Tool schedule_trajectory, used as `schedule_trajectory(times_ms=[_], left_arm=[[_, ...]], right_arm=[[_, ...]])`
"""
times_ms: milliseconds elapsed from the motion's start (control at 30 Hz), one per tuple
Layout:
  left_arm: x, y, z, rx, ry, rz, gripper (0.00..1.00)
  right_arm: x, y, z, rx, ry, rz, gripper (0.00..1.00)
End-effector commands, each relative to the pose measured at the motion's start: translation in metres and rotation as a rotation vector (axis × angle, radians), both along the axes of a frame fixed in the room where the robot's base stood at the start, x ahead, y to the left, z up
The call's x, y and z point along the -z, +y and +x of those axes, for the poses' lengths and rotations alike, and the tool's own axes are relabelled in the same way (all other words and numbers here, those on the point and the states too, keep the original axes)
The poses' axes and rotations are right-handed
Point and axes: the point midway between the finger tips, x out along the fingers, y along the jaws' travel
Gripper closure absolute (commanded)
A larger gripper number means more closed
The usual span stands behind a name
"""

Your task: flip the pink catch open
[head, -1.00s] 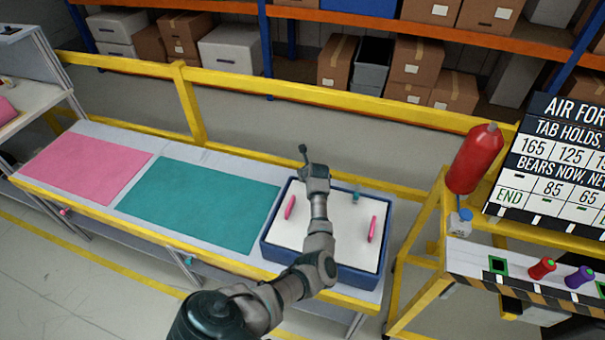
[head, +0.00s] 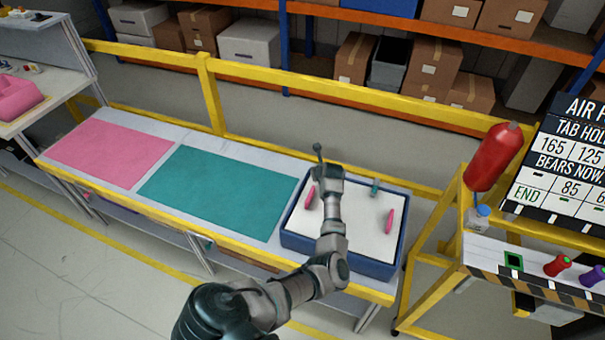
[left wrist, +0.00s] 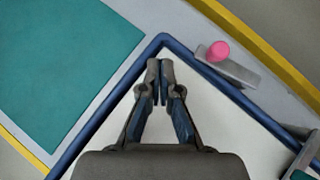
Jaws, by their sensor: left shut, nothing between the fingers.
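In the left wrist view a round pink catch (left wrist: 219,50) shows on a grey bracket (left wrist: 228,66) just outside the far wall of the blue-walled box (left wrist: 95,113). In the head view I cannot make this catch out; my arm hides that area. My left gripper (left wrist: 160,68) is shut and empty, above the box's far-left corner, to the left of the pink catch and apart from it in the picture. In the head view my left wrist (head: 328,175) is over the box's far-left part, and its fingers are hidden. My right gripper is not in view.
The box has a white top with pink upright handles (head: 390,221) and a teal piece (head: 375,188) at its far edge. A teal mat (head: 217,195) and a pink mat (head: 110,153) lie left. A yellow rail (head: 290,84) runs behind. A cart with a red bottle (head: 493,157) stands right.

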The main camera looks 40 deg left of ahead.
Motion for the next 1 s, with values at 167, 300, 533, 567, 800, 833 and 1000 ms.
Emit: schedule_trajectory(times_ms=[167,300,533,567,800,833,1000], left_arm=[[-0.019,-0.004,-0.015,-0.002,-0.002,0.002,1.00],[-0.037,-0.009,-0.032,-0.002,-0.004,0.002,1.00],[-0.060,-0.013,-0.057,-0.002,-0.003,0.002,1.00],[-0.061,-0.014,-0.058,-0.002,-0.003,0.001,1.00],[-0.065,-0.015,-0.062,0.001,0.000,0.001,1.00],[-0.065,-0.015,-0.063,0.001,0.000,0.001,1.00],[-0.066,-0.015,-0.063,0.000,0.000,0.001,1.00]], right_arm=[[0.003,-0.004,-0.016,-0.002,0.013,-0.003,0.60],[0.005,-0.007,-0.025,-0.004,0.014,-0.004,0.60],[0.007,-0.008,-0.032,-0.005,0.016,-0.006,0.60],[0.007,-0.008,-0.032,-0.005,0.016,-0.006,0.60],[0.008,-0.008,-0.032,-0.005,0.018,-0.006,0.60],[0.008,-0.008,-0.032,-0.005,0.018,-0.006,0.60],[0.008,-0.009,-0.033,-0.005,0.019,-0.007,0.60]])
